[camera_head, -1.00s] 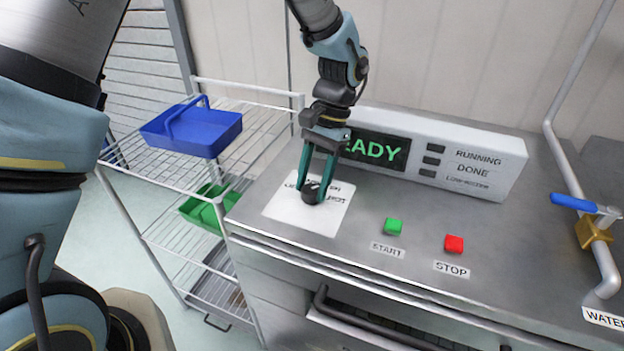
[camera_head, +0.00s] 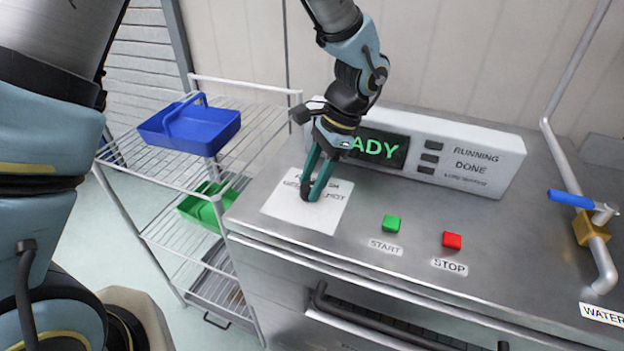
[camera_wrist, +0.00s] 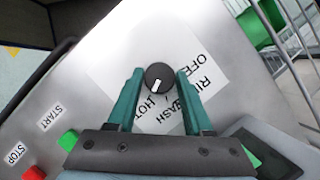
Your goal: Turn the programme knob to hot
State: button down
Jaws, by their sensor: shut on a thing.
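The programme knob (camera_wrist: 158,74) is a round black dial with a short white pointer line. It stands on a white label plate (camera_head: 327,216) at the left of the steel machine top. In the wrist view the plate reads OFF, a partly hidden RI-word, WASH and HOT, and the pointer slants down toward the HOT side. My gripper (camera_head: 311,187) reaches down onto the knob, its two teal fingers (camera_wrist: 159,75) shut on opposite sides of it. In the head view the fingers largely hide the knob.
A display box (camera_head: 470,160) ending its green text in ADY stands behind the knob. A green START button (camera_head: 392,223) and a red STOP button (camera_head: 452,240) lie to the right. A pipe with a blue valve handle (camera_head: 572,199) is far right. A wire rack (camera_head: 160,172) with a blue basket (camera_head: 190,130) stands left.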

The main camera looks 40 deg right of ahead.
dwell(0.3)
jog(key=shift+c, duration=1.5)
grip_release()
jog(key=b+v, duration=0.2)
jog(key=v, duration=0.8)
jog(key=shift+d+r+b, duration=0.2)
jog(key=shift+r+b, duration=0.1)
jog(key=shift+b, duration=0.05)
